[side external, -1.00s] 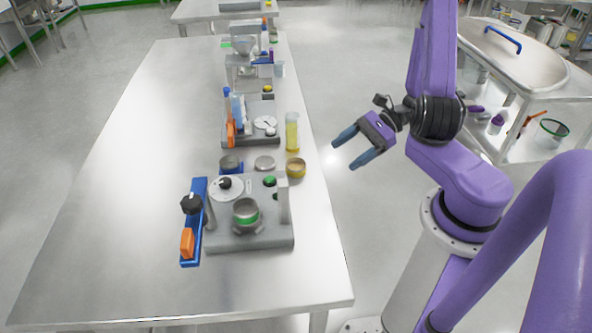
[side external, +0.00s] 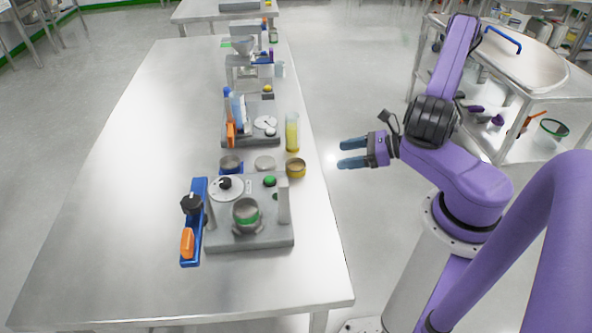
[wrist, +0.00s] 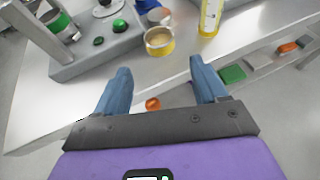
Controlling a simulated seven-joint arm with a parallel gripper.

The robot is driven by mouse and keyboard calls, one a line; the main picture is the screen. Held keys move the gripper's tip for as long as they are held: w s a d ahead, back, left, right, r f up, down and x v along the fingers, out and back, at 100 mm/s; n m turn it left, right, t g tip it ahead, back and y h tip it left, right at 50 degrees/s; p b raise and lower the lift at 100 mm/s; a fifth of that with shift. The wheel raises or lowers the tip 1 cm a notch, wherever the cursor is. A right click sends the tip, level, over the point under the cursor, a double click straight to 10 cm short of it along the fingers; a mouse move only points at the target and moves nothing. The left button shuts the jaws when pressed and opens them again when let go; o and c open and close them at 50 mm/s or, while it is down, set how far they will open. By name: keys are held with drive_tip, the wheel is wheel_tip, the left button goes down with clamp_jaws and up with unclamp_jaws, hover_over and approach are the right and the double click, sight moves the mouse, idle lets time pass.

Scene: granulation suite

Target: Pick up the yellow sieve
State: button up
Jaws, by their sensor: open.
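The yellow sieve (side external: 296,168) is a small round pan with a yellow rim. It stands near the right edge of the steel table in the side view. In the wrist view the yellow sieve (wrist: 159,41) is at the top middle, beyond my fingertips. My gripper (side external: 341,153) is to the right of the sieve, past the table edge, pointing left toward it and not touching it. In the wrist view my gripper's (wrist: 158,68) two blue fingers are spread apart with nothing between them.
A tall cylinder of yellow liquid (side external: 292,132) stands just behind the sieve. A grey apparatus with a green-banded cup (side external: 247,214) stands in front. The table's left side (side external: 120,180) is clear.

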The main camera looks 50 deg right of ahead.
sight(305, 166)
drive_tip(key=x, duration=0.8)
drive_tip(key=shift+w+a+f, duration=0.1)
drive_tip(key=shift+w+f, duration=0.15)
drive_tip(key=shift+w, duration=0.05)
drive_tip(key=x, duration=0.4)
drive_tip(key=shift+s+a+f, duration=0.15)
drive_tip(key=shift+s, duration=0.05)
drive_tip(key=shift+w+a+f, duration=0.2)
drive_tip(key=shift+w, duration=0.4)
drive_tip(key=shift+c, duration=0.4)
drive_tip(key=c, duration=0.8)
